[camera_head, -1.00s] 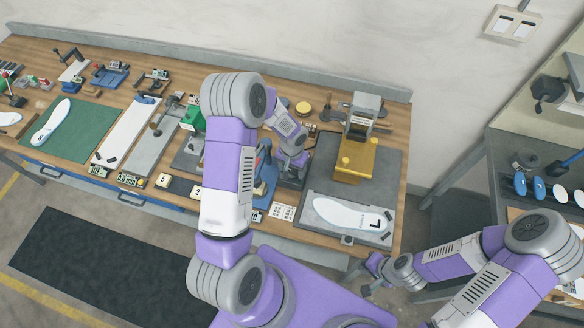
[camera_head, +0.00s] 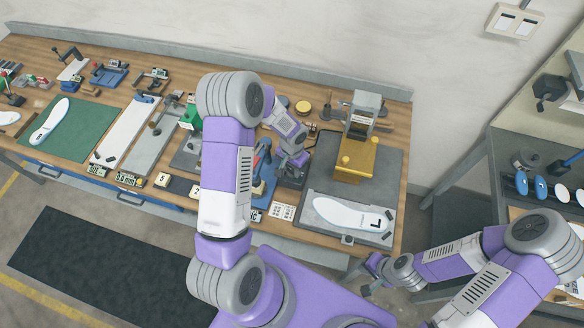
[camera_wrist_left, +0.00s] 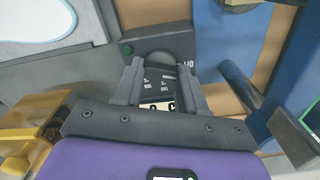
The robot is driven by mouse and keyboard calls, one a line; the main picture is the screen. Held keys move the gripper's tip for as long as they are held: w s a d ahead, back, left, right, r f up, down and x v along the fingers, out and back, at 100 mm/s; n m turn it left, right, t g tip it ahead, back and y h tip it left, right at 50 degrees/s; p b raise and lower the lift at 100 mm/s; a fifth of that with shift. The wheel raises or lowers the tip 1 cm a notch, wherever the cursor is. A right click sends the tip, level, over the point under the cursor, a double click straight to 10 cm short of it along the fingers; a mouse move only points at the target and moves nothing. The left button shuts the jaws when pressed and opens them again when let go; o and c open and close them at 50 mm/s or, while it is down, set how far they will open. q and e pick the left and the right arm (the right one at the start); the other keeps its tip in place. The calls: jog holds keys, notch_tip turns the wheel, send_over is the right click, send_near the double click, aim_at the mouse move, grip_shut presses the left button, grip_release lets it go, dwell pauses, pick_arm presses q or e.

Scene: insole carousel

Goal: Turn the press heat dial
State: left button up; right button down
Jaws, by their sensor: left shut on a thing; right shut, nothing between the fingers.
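The left wrist view shows a black control box (camera_wrist_left: 150,40) with a green button (camera_wrist_left: 127,50) and light markings. A dark rounded knob, apparently the heat dial (camera_wrist_left: 163,60), sits between the fingers of my left gripper (camera_wrist_left: 160,78), which is shut on it. In the head view my left gripper (camera_head: 293,172) is low beside the press, its fingertips and the dial mostly hidden by my arm. The press (camera_head: 358,150) has a gold block and a grey upright. My right gripper (camera_head: 368,268) is shut and empty off the bench's front edge.
A white insole (camera_head: 350,214) marked L lies on the grey plate in front of the press. A blue tool (camera_head: 262,170) stands close left of my left gripper. A printed card (camera_head: 282,212) lies near the front edge. A green mat (camera_head: 80,140) is further left.

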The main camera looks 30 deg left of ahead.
aim_at(292, 170)
pick_arm(q)
jog(key=m, duration=0.3)
jog(key=shift+b, duration=0.4)
jog(key=shift+m, duration=1.6)
jog(key=o, duration=1.1)
jog(key=shift+c, duration=0.2)
notch_tip(292, 170, up, 8)
jog(key=shift+f, duration=0.2)
